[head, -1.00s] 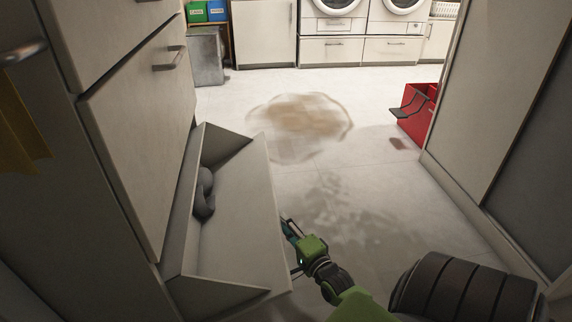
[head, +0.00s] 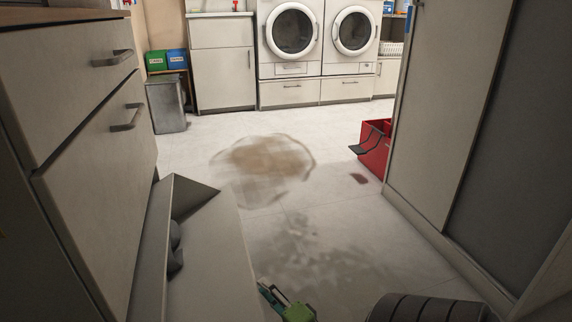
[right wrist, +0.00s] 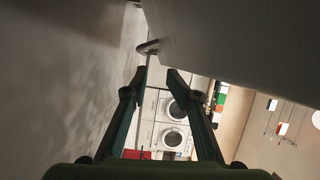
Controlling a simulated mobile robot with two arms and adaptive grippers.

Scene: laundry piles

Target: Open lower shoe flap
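The lower shoe flap (head: 212,265) is tilted open at the bottom left of the head view, below a closed upper flap (head: 100,180) with a bar handle (head: 127,117). Something dark grey, perhaps a shoe (head: 175,248), lies inside it. My right gripper (head: 268,290) is beside the flap's outer face, mostly cut off by the picture's bottom edge. In the right wrist view, its fingers (right wrist: 152,88) are apart with nothing between the tips. A metal handle (right wrist: 148,47) and a pale panel (right wrist: 230,40) are just beyond them. My left gripper is not in view.
A tall cabinet (head: 440,110) lines the right side. A red bin (head: 374,150) stands beside it. A brown stain (head: 262,163) marks the floor between the cabinets, where the passage is clear. Two washing machines (head: 290,35) stand at the back.

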